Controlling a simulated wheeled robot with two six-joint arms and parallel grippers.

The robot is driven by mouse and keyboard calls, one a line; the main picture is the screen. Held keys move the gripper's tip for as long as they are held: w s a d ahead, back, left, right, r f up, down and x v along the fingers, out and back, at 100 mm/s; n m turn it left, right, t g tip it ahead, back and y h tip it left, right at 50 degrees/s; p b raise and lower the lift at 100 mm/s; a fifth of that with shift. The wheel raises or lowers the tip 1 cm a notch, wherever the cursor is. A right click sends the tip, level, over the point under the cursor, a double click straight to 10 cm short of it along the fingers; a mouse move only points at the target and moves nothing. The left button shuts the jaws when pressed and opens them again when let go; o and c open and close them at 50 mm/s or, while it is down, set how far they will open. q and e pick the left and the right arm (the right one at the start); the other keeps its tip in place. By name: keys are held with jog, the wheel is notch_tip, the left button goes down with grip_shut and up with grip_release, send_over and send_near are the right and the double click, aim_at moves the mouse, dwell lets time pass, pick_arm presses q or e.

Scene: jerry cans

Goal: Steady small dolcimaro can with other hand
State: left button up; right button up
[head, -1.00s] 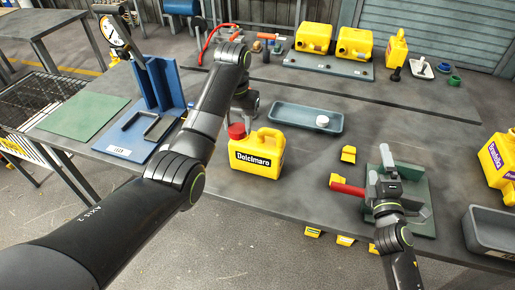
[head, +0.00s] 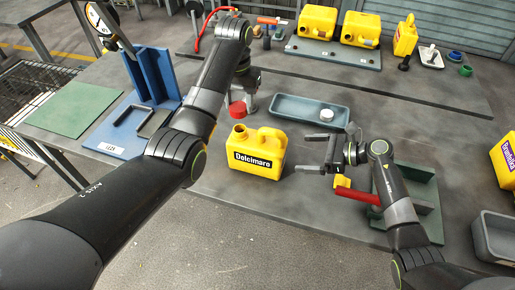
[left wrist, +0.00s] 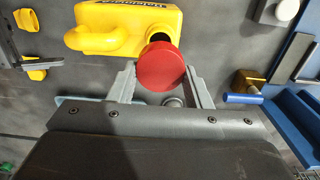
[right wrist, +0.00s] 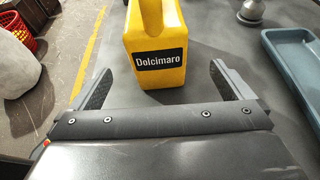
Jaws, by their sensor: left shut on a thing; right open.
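The small yellow Dolcimaro can (head: 258,157) stands upright on the table, its round mouth uncovered; it also shows in the left wrist view (left wrist: 104,34) and the right wrist view (right wrist: 155,35). My left gripper (head: 240,103) is shut on a red cap (head: 237,109), held apart from the mouth, behind it in the head view; the cap fills the jaws in the left wrist view (left wrist: 163,67). My right gripper (head: 313,153) is open to the right of the can, pointing at its side. In the right wrist view, the can stands ahead, between the finger lines (right wrist: 160,78), untouched.
A grey-blue tray (head: 285,106) with a white cap lies behind the can. A green fixture (head: 428,200) and a red-handled tool (head: 357,195) are beneath my right arm. A blue stand (head: 150,85) is left. Table in front of the can is clear.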

aim_at(273, 154)
pick_arm(q)
jog(key=shift+s+r, duration=0.1)
pick_arm(e)
jog(key=shift+s, duration=0.15)
jog(key=x, duration=1.2)
jog(key=shift+f, duration=0.15)
jog(key=c, duration=1.3)
pick_arm(q)
jog(key=shift+f, duration=2.5)
jog(key=shift+f, duration=0.9)
